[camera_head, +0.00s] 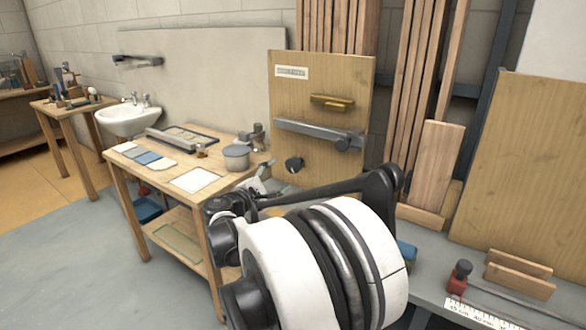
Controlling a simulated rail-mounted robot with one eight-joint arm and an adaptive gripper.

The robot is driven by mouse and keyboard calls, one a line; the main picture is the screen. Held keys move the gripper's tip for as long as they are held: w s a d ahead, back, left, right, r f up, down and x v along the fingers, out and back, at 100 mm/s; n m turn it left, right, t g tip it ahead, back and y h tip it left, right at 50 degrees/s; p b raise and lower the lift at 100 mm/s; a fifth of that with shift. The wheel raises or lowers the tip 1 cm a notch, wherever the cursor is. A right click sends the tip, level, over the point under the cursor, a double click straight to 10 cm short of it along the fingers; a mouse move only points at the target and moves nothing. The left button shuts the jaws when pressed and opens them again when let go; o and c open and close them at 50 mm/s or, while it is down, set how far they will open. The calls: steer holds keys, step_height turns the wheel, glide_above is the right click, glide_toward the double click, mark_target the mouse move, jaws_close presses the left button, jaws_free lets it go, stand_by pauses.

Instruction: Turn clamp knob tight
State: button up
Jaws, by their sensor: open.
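An upright wooden board (355,80) stands behind the bench in the middle of the view. A grey horizontal bar (305,131) is fixed across it, with a round dark grey knob (343,141) near its right end. A separate black round knob (294,164) sits lower on the board. Which of these is the clamp knob I cannot tell for sure. My gripper (266,180) shows small and partly hidden beyond my arm, left of and below the black knob. It is open, and I see nothing held. Contact with the board is not visible.
My white and black arm covers the lower middle. A wooden bench (120,175) at left carries a grey pot (236,158), a white sheet (195,180) and small parts. A brass-coloured bar (332,102) is on the board. A red-based tool (460,279) stands on the right-hand worktop.

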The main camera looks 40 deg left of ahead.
mark_target(290, 167)
steer(key=w, duration=0.2)
steer(key=w+b, duration=0.1)
steer(key=w, duration=0.5)
steer(key=shift+w+a, duration=0.25)
steer(key=shift+a, duration=0.1)
steer(key=c, duration=1.2)
steer(key=shift+c, duration=0.2)
steer(key=shift+m, duration=0.4)
steer(key=o, duration=1.2)
steer(key=shift+o, duration=0.2)
steer(key=shift+s, duration=0.15)
steer(key=s+d, duration=0.1)
steer(key=s, duration=1)
steer(key=shift+s, duration=0.35)
